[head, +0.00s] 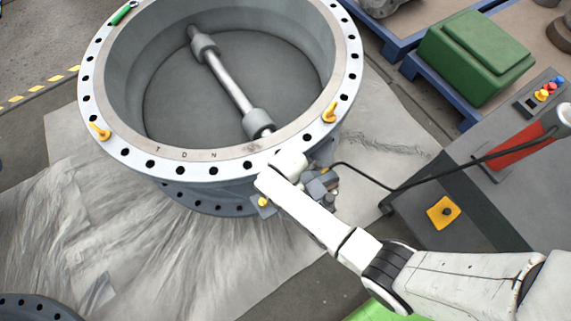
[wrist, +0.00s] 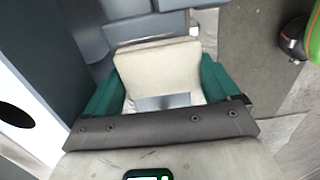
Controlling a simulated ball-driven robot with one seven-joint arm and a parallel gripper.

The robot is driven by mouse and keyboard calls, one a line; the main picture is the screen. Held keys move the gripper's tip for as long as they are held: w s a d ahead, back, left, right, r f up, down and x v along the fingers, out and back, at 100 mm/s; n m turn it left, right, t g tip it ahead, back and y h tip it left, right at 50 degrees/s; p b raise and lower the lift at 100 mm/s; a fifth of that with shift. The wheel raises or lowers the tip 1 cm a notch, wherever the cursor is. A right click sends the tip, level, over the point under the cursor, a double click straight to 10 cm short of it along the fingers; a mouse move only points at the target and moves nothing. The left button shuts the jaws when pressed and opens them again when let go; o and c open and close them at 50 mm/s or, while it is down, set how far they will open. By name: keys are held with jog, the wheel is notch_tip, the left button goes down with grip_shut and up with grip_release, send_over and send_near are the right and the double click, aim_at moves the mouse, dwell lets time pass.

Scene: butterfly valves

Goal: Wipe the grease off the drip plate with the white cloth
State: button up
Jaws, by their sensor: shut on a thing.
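In the wrist view my gripper (wrist: 160,80) has its two teal fingers closed on the sides of a cream-white folded pad, which looks like the white cloth (wrist: 157,64). Grey-blue blocky surfaces lie just beyond the cloth; I cannot tell whether it touches them. In the head view the white end of my arm reaches the near right rim of the large butterfly valve (head: 190,166), and the fingers and cloth are hidden there. I cannot make out the drip plate or any grease for certain in either view.
A grey sheet (head: 170,265) lies under the valve. A green case (head: 476,55) stands at upper right.

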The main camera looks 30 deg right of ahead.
jog(key=shift+s+d+f, duration=0.1)
jog(key=shift+d, duration=0.85)
jog(key=shift+a+p, duration=0.5)
jog(key=shift+a, duration=1.05)
jog(key=shift+d+p, duration=0.3)
jog(key=shift+d, duration=1.25)
notch_tip(320, 180, up, 8)
jog(key=p, duration=0.8)
jog(key=shift+r, duration=0.2)
jog(key=shift+f, duration=0.1)
